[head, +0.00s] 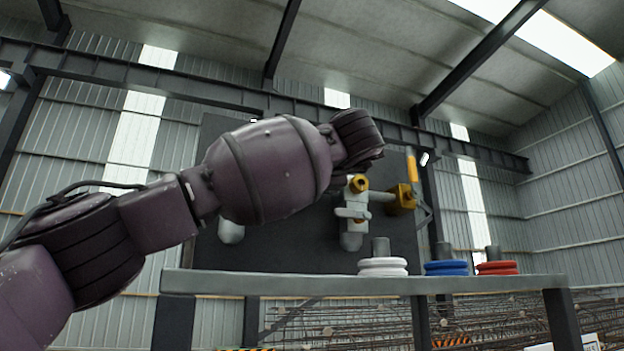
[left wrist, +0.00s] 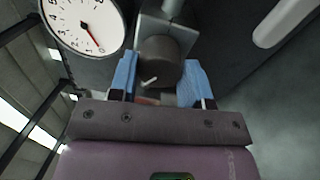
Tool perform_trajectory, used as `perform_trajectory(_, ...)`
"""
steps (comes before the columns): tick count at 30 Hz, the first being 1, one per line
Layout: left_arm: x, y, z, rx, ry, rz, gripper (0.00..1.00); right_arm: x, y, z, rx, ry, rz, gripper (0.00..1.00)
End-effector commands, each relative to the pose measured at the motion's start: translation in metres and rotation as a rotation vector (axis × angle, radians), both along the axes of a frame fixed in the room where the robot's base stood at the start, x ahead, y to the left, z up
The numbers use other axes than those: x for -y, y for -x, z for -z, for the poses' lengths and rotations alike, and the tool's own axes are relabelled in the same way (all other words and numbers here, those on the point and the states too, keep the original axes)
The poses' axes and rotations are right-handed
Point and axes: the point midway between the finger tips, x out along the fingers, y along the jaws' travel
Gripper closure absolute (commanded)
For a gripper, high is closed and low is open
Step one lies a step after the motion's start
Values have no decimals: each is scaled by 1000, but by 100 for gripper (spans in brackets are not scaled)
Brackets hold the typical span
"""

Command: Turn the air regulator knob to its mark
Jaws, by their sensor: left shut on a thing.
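The air regulator knob (left wrist: 162,57) is a dark grey-brown cylinder below a grey regulator body in the left wrist view. A short white line (left wrist: 149,82) shows at its lower edge. My left gripper (left wrist: 157,65) has its blue fingers on both sides of the knob and is shut on it. A round white gauge (left wrist: 82,22) with a red needle pointing to the lower right is beside the regulator. In the head view my left arm hides the regulator, the knob and the gripper. My right gripper is in neither view.
A dark panel (head: 395,240) carries a grey valve body (head: 354,215) and a yellow-handled valve (head: 405,190). A grey shelf (head: 350,284) in front bears white (head: 382,267), blue (head: 446,268) and red (head: 497,268) ringed items. Rebar lies below.

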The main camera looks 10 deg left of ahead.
Motion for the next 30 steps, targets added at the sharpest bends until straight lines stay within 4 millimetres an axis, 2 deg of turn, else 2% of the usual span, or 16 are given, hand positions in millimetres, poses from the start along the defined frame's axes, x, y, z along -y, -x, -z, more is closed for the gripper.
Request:
perform_trajectory(6, 1, -1, 2, 94, 142, -1, 79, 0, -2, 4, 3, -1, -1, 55)
perform_trajectory(15, 1, 0, 1, 177, 265, 0, 79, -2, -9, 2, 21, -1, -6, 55)
perform_trajectory(30, 1, -1, 1, 205, 307, -1, 79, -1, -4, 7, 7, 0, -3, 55)
